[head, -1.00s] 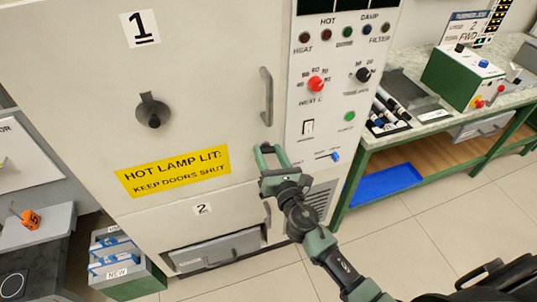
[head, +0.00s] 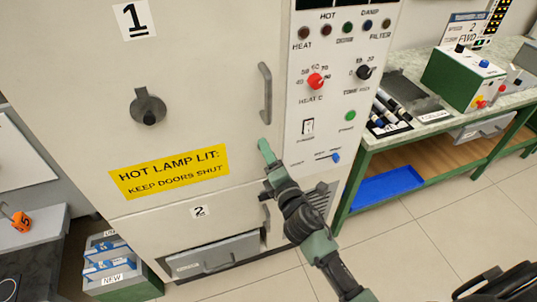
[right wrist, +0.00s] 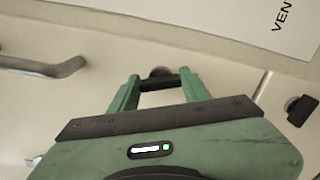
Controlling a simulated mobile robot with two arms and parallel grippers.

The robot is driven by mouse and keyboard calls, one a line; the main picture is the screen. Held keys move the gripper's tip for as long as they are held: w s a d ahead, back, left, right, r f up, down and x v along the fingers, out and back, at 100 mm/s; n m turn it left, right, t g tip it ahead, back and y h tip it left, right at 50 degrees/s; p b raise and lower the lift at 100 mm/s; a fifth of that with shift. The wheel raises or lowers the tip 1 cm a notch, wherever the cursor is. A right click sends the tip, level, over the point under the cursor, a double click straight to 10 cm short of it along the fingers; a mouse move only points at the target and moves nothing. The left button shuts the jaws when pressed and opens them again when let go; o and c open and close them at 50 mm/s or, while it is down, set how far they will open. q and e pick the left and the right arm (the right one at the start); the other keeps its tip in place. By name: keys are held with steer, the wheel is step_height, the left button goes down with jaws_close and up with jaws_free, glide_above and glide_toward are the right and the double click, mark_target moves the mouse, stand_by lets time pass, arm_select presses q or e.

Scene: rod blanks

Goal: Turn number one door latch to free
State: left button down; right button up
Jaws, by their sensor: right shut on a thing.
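The number one door (head: 200,60) is the large cream upper door. My right gripper (head: 264,146) is at its lower right, just below the door handle (head: 265,92). In the right wrist view the right gripper (right wrist: 160,85) is shut on a dark latch bar (right wrist: 170,83), which spans between its two green fingers. A dark round pivot shows just behind the bar. In the head view my gripper hides this latch. The door looks closed. My left gripper is not in view.
The door handle juts out at left in the right wrist view (right wrist: 45,67). A similar dark latch (right wrist: 301,110) is at right there. The control panel (head: 335,80) is right of the door. A round dark fitting (head: 147,107) is on the door. A green bench (head: 440,140) stands at right.

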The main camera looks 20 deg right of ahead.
steer(key=shift+m, duration=2.2)
steer(key=shift+f, duration=0.1)
steer(key=o, duration=1.4)
steer(key=shift+c, duration=0.2)
steer(key=s+b, duration=0.2)
steer(key=s, duration=0.5)
steer(key=shift+s+d, duration=0.15)
steer(key=shift+s, duration=0.25)
